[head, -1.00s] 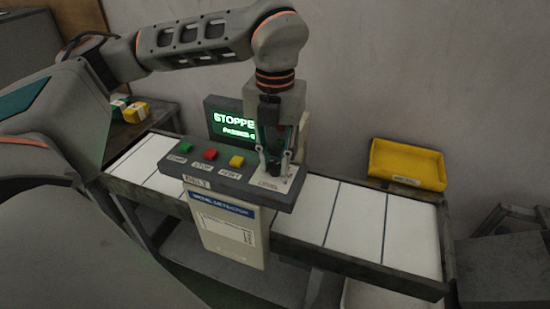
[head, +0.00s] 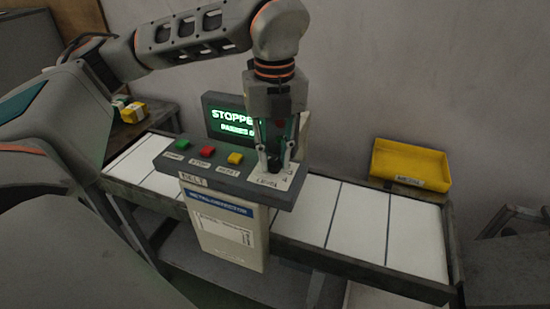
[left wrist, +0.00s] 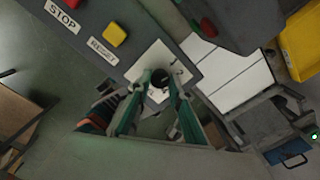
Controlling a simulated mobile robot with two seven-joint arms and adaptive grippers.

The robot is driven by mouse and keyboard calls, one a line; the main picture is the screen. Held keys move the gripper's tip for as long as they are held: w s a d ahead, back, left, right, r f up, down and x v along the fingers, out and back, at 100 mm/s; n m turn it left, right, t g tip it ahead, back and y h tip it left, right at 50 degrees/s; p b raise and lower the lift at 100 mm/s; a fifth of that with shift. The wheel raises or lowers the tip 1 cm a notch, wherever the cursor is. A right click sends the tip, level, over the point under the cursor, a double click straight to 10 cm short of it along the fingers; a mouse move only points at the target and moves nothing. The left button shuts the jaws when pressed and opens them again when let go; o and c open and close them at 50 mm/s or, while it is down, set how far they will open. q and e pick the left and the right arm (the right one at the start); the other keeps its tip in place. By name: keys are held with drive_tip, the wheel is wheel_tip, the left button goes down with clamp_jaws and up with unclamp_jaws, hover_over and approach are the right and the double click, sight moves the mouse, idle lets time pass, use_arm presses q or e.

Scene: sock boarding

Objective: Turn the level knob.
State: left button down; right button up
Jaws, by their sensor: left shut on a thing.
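The level knob (head: 273,165) is a small dark knob on a white plate (head: 290,180) at the right end of the grey control panel (head: 225,179). My left gripper (head: 274,160) points down over it from above, shut on the knob with one finger on each side. In the left wrist view the round black top of the knob (left wrist: 160,78) shows between the green-sided fingers (left wrist: 158,84). The fingers hide part of the plate and any marks beside the knob. My right gripper is not in view.
Green (head: 182,146), red (head: 207,152) and yellow (head: 235,158) buttons sit left of the knob. A screen (head: 230,121) behind the panel reads STOPPED, partly hidden. A white conveyor (head: 350,215) runs beneath. A yellow bin (head: 409,165) stands at the back right.

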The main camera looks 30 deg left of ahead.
sight(274, 162)
use_arm(q)
drive_tip(key=shift+n, duration=1.1)
drive_tip(key=c, duration=1.8)
unclamp_jaws()
wheel_tip(274, 162, up, 12)
drive_tip(key=shift+r, duration=0.1)
drive_tip(key=shift+s, duration=0.1)
